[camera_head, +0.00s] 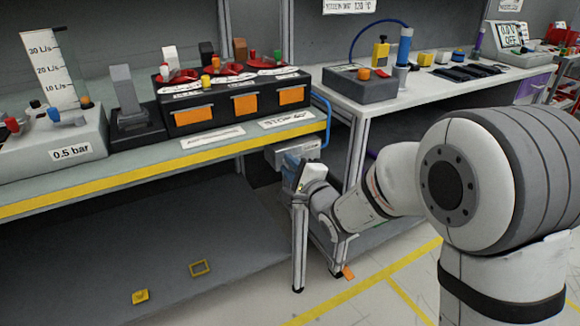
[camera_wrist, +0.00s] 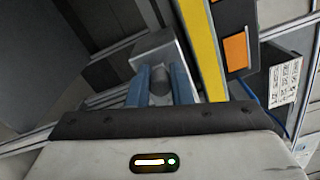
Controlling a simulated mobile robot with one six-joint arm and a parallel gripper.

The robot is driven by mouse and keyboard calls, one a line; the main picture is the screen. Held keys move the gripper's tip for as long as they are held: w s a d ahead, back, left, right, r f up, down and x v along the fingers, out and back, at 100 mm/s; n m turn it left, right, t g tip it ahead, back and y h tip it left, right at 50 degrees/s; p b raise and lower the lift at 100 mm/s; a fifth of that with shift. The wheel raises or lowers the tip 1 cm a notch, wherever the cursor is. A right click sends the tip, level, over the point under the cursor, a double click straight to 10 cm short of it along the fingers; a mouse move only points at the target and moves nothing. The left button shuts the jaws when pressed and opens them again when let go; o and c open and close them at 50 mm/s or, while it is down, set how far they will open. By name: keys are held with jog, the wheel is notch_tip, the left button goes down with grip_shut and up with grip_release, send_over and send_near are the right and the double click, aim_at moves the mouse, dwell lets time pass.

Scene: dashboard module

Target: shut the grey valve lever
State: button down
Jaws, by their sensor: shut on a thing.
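The grey valve lever (camera_wrist: 160,84) shows in the wrist view as a short, rounded grey piece between my blue fingers. It sits at the front of a light grey box (camera_wrist: 155,50). My gripper (camera_wrist: 160,73) is shut on it, with one finger on each side. In the head view my gripper (camera_head: 292,162) is low, below the front edge of the bench, at the grey box (camera_head: 277,154). My gripper and wrist hide the lever there, so its angle cannot be told.
The bench's yellow front edge (camera_head: 170,166) runs just above and left of my gripper. A blue curved pipe (camera_head: 326,115) and the legs of a second table (camera_head: 352,160) stand close by on the right. The low grey platform (camera_head: 110,260) is mostly clear.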

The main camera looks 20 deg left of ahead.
jog(key=c, duration=1.3)
grip_release()
jog(key=p+v, duration=0.1)
jog(key=v, duration=0.6)
jog(key=shift+s+d, duration=0.2)
jog(key=shift+d, duration=0.1)
